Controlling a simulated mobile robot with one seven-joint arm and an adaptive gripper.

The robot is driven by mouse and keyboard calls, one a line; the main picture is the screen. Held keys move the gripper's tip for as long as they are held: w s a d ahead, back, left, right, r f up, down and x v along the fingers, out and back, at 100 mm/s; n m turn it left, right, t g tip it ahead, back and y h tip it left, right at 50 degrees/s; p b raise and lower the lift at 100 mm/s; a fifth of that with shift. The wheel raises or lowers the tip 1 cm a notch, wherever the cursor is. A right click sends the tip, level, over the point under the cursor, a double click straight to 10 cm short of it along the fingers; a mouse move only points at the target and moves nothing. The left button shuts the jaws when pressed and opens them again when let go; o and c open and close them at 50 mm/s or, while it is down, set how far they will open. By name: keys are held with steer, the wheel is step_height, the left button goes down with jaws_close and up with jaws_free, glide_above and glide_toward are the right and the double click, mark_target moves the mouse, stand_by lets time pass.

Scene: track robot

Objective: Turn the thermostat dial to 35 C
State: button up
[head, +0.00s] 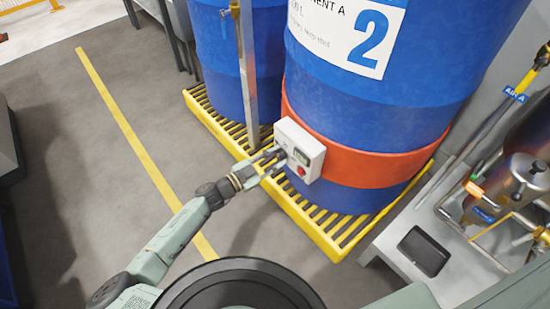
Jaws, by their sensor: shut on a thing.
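The white thermostat box (311,145) is fixed to an orange band (371,164) around a large blue drum labelled 2 (356,96). A small dark display (302,157) and a red button or lamp (301,171) show on its front. My gripper (277,160) reaches from the lower left to the left part of the box's front and is shut on the dial there. The fingers hide most of the dial. Its pointer and the display reading are too small to tell.
The drums stand on a yellow grated pallet (197,112). A metal post (247,75) rises left of the box. Pipes and a metal vessel (522,178) with a dark tray (424,251) are at right. The grey floor (85,190) at left is clear.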

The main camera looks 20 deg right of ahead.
steer(key=shift+m, duration=0.3)
steer(key=m+b, duration=0.2)
steer(key=m, duration=0.4)
steer(key=shift+y, duration=0.3)
steer(key=m+b, duration=0.1)
steer(key=m, duration=0.2)
steer(key=shift+r, duration=0.15)
steer(key=shift+m, duration=1.8)
steer(key=shift+r+m+b, duration=0.1)
steer(key=shift+m+b, duration=0.2)
steer(key=o, duration=1.2)
steer(key=shift+t+y, duration=0.3)
steer(key=shift+c, duration=0.2)
steer(key=shift+a, duration=0.1)
